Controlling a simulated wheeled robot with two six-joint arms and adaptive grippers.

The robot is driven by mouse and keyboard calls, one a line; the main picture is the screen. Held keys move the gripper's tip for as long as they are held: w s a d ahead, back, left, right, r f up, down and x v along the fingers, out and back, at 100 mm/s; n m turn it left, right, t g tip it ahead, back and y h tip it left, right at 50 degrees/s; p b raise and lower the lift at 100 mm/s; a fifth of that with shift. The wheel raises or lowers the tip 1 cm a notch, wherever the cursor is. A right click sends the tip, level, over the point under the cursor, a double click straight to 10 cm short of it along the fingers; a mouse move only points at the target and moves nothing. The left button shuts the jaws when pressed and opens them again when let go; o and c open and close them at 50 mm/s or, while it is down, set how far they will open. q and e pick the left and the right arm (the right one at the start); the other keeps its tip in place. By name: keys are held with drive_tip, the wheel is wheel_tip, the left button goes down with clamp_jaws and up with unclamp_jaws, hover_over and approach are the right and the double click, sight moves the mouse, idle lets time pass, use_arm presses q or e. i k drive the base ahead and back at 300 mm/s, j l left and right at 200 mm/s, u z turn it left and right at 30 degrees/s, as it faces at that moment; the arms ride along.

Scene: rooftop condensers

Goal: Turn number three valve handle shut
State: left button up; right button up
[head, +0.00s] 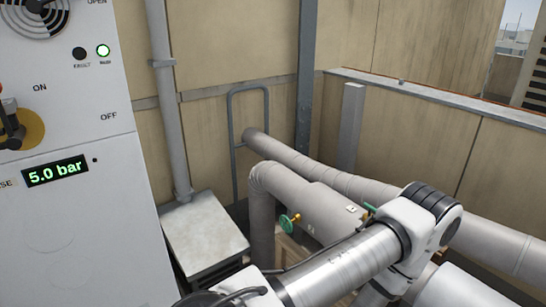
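A green valve handle (285,223) with a brass-coloured part stands out from the side of a thick grey lagged pipe (318,205). A second green handle (369,208) shows farther right, partly hidden behind my arm. Small white tags sit on the pipe, one near each handle; their numbers are too small to read, so I cannot tell which valve is number three. One of my arms crosses the lower middle and right of the view and hides part of the pipework. Neither gripper shows.
A white control cabinet (75,225) fills the left, with a display (56,171) reading 5.0 bar and a lit green lamp (103,51). A grey metal box (205,232) stands beside it. A grey hoop rail (233,135) and a low wall (430,140) stand behind the pipes.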

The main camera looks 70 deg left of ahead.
sight(371, 209)
drive_tip(key=u, duration=1.5)
drive_tip(key=i+z, duration=0.2)
drive_tip(key=z, duration=0.15)
drive_tip(key=i+z, duration=0.3)
drive_tip(key=k, duration=0.05)
